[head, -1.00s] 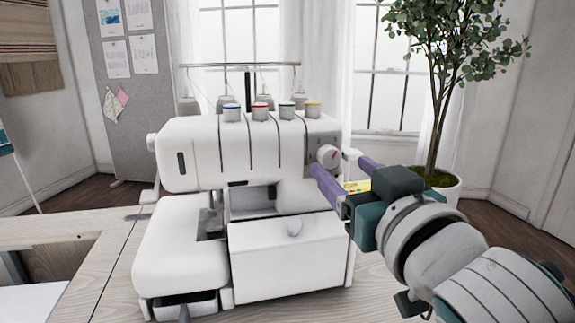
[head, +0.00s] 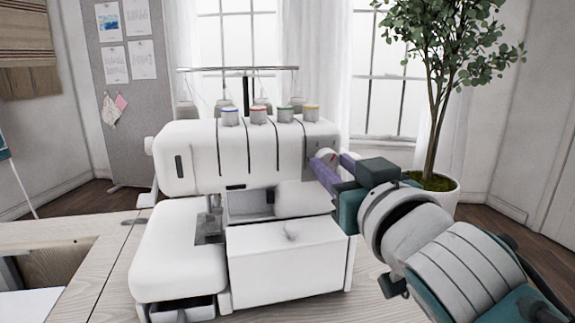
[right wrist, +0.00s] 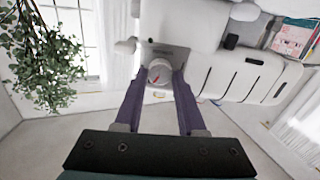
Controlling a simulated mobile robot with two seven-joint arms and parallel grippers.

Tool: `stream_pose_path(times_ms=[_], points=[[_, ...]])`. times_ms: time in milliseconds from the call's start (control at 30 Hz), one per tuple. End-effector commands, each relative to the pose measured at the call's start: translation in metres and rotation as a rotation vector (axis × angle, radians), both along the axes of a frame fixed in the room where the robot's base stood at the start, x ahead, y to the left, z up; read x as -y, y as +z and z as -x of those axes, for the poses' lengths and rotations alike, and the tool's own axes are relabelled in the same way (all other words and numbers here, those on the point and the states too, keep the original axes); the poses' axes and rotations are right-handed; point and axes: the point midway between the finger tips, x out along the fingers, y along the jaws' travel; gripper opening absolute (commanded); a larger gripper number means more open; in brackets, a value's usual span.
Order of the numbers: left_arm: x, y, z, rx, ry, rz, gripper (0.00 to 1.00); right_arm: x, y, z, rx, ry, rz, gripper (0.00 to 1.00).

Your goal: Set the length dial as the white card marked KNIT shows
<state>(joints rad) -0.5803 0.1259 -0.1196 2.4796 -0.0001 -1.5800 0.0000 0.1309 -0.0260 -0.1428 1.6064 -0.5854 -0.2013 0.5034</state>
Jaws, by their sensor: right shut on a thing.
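The white sewing machine (head: 285,262) stands on the table. Its length dial (head: 326,154) is a small round white knob with a red pointer line, on the machine's right end. My right gripper (head: 333,166) has its purple fingers on either side of the dial and is shut on it. In the right wrist view the dial (right wrist: 160,72) sits between the two fingertips, its red line slanting. Lettering on the grey plate around it is too small to read. The fingers partly cover the dial in the head view. I cannot make out a card marked KNIT. My left gripper is not in view.
Four-colour thread knobs (head: 257,116) line the machine's top, below a thread rail (head: 238,69). A potted plant (head: 440,186) stands behind my right arm. A grey board (head: 127,90) with pinned papers stands at the back left.

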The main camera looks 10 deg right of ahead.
Motion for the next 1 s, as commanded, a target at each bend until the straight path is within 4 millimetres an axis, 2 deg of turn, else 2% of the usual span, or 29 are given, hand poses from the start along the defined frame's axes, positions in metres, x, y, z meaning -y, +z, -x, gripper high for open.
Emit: stream_pose_path(times_ms=[33, 167, 200, 633, 1000], points=[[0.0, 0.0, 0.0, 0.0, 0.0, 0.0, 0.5, -0.0002, 0.0, 0.0001, 0.0, 0.0, 0.0, 0.15], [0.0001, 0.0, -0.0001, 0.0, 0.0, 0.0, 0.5, -0.0002, 0.0, 0.0001, 0.0, 0.0, 0.0, 0.01], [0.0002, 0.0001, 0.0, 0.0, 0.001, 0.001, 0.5, -0.0002, 0.0, 0.0001, 0.0, 0.0, 0.0, 0.0], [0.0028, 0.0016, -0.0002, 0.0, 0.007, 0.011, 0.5, -0.0002, 0.0003, 0.0001, 0.001, 0.0, 0.042, 0.0], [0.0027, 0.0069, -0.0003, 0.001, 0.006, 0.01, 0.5, -0.0004, 0.001, 0.0, 0.011, 0.0, 0.298, 0.0]])
